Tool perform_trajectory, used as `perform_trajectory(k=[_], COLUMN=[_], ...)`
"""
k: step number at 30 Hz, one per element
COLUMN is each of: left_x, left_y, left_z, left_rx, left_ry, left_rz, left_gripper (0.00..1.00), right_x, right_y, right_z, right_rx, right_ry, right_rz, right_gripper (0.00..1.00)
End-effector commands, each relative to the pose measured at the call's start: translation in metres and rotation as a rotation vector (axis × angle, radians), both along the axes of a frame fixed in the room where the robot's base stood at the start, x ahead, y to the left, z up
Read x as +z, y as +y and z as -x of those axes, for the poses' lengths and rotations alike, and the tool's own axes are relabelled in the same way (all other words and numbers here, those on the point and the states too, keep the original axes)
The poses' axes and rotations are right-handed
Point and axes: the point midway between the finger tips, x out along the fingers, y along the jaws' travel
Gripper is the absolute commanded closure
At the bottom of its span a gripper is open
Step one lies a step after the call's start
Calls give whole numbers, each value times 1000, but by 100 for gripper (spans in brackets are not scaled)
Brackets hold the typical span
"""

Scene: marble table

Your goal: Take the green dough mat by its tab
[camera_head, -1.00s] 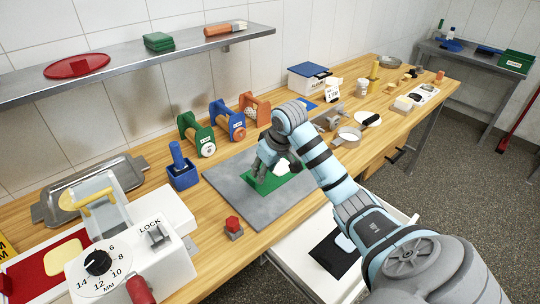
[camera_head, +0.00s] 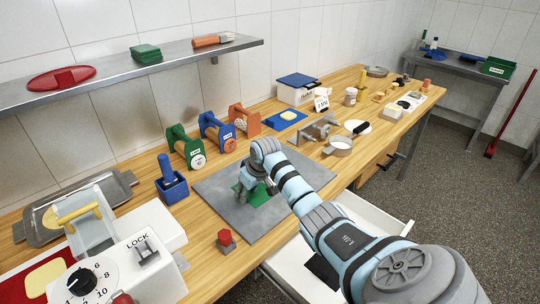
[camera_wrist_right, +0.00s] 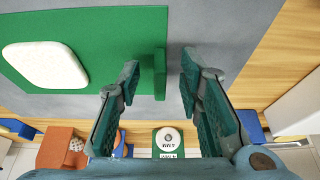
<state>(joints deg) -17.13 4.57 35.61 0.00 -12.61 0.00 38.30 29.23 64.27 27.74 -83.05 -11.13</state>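The green dough mat (camera_head: 258,200) lies on a grey slab (camera_head: 222,205) on the wooden table. In the right wrist view the mat (camera_wrist_right: 128,22) carries a rounded white dough piece (camera_wrist_right: 45,65). Its green tab (camera_wrist_right: 160,75) stands up at the mat's edge, between the two fingers of my right gripper (camera_wrist_right: 159,82). The fingers are apart, with gaps on both sides of the tab. In the head view my right gripper (camera_head: 245,190) is low over the mat and hides part of it, along with the dough. My left gripper is not in view.
A red knob block (camera_head: 226,241) sits by the slab's near edge. Green (camera_head: 186,147), blue (camera_head: 217,131) and orange (camera_head: 244,119) rollers stand behind it. A white machine (camera_head: 135,265) is at front left. An open white drawer (camera_head: 370,225) juts out at the right.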

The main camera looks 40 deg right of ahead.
Motion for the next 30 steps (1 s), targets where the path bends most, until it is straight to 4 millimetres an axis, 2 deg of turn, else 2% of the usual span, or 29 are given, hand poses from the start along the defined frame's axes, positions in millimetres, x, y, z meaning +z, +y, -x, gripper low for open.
perform_trajectory(k=[1, 7, 20, 23, 26, 30], left_x=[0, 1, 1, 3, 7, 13], left_y=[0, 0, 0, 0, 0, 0], left_z=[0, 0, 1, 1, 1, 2], left_rx=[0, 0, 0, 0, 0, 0], left_ry=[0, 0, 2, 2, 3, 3], left_rz=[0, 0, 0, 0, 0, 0], left_gripper=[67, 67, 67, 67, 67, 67], right_x=[1, 1, 4, 14, 33, 80], right_y=[0, 0, 0, 0, 0, 0], right_z=[0, 0, 0, -1, -1, -2], right_rx=[0, 0, 0, 0, 1, 0], right_ry=[0, 0, -1, -2, -4, -7], right_rz=[0, 0, 0, 0, 1, 2], right_gripper=[67, 99, 100, 100, 100, 100])
